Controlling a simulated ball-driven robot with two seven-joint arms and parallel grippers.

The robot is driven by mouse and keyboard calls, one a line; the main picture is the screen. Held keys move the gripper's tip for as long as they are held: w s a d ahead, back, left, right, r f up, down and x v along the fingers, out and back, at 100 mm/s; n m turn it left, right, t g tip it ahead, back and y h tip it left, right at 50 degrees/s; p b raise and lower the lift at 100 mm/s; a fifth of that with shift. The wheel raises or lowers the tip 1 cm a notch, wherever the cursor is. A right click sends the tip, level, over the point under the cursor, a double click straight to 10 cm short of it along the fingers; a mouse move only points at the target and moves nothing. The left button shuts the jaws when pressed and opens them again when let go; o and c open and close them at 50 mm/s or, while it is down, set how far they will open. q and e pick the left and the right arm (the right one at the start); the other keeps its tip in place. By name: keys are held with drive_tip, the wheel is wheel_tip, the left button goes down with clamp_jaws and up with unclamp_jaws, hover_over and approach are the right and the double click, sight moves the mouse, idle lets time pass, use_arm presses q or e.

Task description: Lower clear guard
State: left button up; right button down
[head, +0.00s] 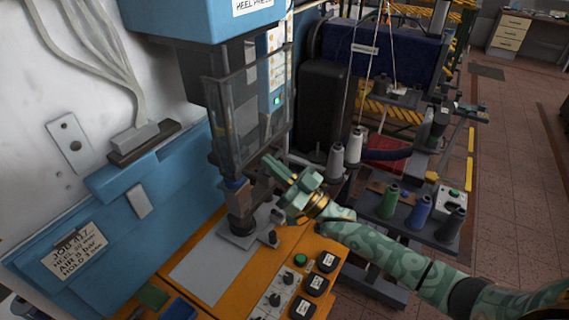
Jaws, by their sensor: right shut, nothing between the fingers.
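The clear guard (238,125) is a see-through, smoky panel with dark edges. It hangs in front of the blue heel press head (205,18), with its lower edge above the dark post (240,208) on the press bed. My right gripper (269,164) is green and comes in from the lower right. Its fingers are shut and empty, with the tips by the guard's lower right corner. I cannot tell whether they touch it. My left gripper is out of view.
An orange control panel (246,292) with knobs and buttons lies below. A grey plate (207,268) sits on it. Thread spools (420,208) stand on a shelf to the right, near my right arm. A blue cabinet with a job card (75,250) is at left.

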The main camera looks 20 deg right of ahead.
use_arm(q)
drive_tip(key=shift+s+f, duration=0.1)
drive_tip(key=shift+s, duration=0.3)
use_arm(e)
drive_tip(key=shift+w+f, duration=0.2)
drive_tip(key=shift+f, duration=0.6)
use_arm(q)
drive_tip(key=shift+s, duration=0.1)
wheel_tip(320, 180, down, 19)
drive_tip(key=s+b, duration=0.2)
drive_tip(key=b, duration=1.7)
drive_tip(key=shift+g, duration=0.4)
use_arm(e)
wheel_tip(320, 180, down, 23)
drive_tip(key=shift+s, duration=0.1)
